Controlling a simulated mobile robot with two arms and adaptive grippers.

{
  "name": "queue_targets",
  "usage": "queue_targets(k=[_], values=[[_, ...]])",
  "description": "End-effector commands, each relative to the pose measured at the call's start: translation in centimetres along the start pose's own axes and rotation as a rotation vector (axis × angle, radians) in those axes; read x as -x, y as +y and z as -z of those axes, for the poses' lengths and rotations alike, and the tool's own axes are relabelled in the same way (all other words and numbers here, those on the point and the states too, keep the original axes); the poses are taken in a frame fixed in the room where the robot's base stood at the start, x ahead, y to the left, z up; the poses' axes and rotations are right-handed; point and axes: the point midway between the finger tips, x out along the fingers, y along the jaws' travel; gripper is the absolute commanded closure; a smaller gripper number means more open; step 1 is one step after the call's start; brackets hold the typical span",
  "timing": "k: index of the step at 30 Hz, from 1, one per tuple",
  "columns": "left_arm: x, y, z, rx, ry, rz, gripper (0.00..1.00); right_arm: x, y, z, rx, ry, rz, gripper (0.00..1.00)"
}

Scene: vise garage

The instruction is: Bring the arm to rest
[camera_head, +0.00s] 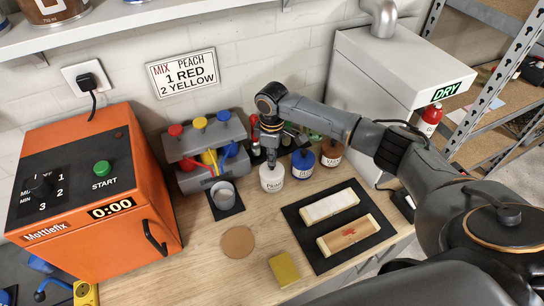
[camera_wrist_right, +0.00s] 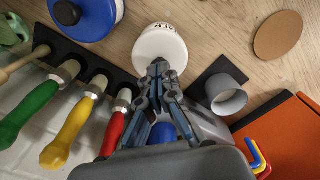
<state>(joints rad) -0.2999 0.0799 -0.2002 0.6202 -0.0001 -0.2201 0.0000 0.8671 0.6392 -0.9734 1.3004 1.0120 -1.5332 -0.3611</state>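My right arm reaches in from the right in the head view. Its gripper (camera_head: 270,150) points down just behind and above a white can (camera_head: 272,180). In the right wrist view the two fingertips (camera_wrist_right: 160,68) are drawn together and I see nothing held between them. The white can (camera_wrist_right: 160,45) is right at the fingertips in that view; I cannot tell whether they touch it. My left gripper is in neither view.
An orange machine (camera_head: 95,195) stands left, a dispenser with coloured knobs (camera_head: 205,150) beside it. A grey cup (camera_head: 223,193) and blue can (camera_head: 303,163) are near the gripper. A black tray (camera_head: 332,262) and yellow block (camera_head: 284,270) lie in front. A grey dryer (camera_head: 385,70) stands right.

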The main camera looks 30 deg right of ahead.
Motion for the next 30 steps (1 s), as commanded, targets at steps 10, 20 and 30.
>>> queue_targets(k=[10, 20, 30], values=[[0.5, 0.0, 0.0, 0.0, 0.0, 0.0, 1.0, 0.5, 0.0, -0.1, 0.0, -0.002, 0.001, 1.0], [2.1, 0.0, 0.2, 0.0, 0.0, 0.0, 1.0, 2.6, 0.0, 0.0, 0.0, -0.001, 0.001, 1.0], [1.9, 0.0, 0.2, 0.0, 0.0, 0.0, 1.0, 4.4, 0.0, 0.0, 0.0, 0.0, 0.0, 1.0]])
